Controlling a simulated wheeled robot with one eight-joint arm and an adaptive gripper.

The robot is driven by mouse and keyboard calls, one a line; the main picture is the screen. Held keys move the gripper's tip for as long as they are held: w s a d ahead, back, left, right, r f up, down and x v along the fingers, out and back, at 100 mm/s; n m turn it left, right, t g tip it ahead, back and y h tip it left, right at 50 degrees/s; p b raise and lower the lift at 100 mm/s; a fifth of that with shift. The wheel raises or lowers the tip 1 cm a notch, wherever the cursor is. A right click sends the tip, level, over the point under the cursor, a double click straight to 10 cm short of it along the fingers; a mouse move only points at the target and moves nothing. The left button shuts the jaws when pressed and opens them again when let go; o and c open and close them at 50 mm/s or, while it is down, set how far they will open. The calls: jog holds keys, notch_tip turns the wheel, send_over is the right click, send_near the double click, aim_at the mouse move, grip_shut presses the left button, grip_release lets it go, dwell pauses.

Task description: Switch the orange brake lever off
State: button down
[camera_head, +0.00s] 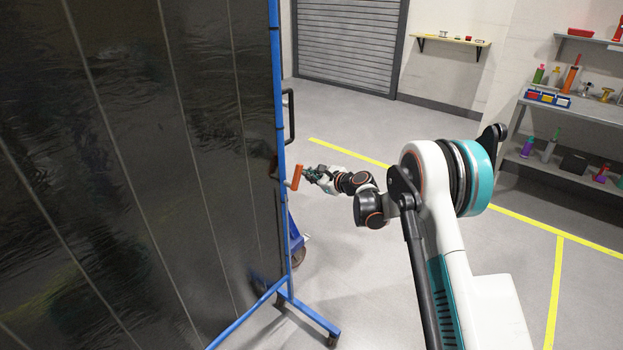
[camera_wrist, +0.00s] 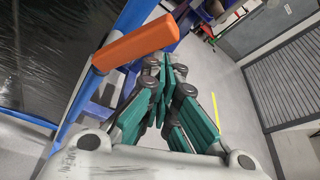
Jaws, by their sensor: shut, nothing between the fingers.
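The orange brake lever (camera_head: 297,176) is a short orange bar beside the blue upright of the dark curtain frame. In the wrist view the lever (camera_wrist: 137,44) lies slanted at the upper left, its right end near the fingertips. My gripper (camera_head: 311,174) is just right of the lever in the head view. In the wrist view my gripper (camera_wrist: 165,72) has its teal fingers together with nothing held between them. I cannot tell whether the fingertips touch the lever. The lever's mount is mostly hidden behind the blue upright in the head view.
The dark curtain (camera_head: 140,160) in its blue frame (camera_head: 281,110) fills the left, with a black handle (camera_head: 290,115) and a foot (camera_head: 318,325) reaching over the floor. Shelves (camera_head: 580,110) with tools stand at the right. The floor between is open, marked by yellow lines (camera_head: 350,152).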

jog(key=shift+s+a+r+p, duration=0.3)
jog(key=shift+s+a+r, duration=0.35)
jog(key=shift+s+r, duration=0.2)
jog(key=shift+r, duration=0.1)
dwell(0.5)
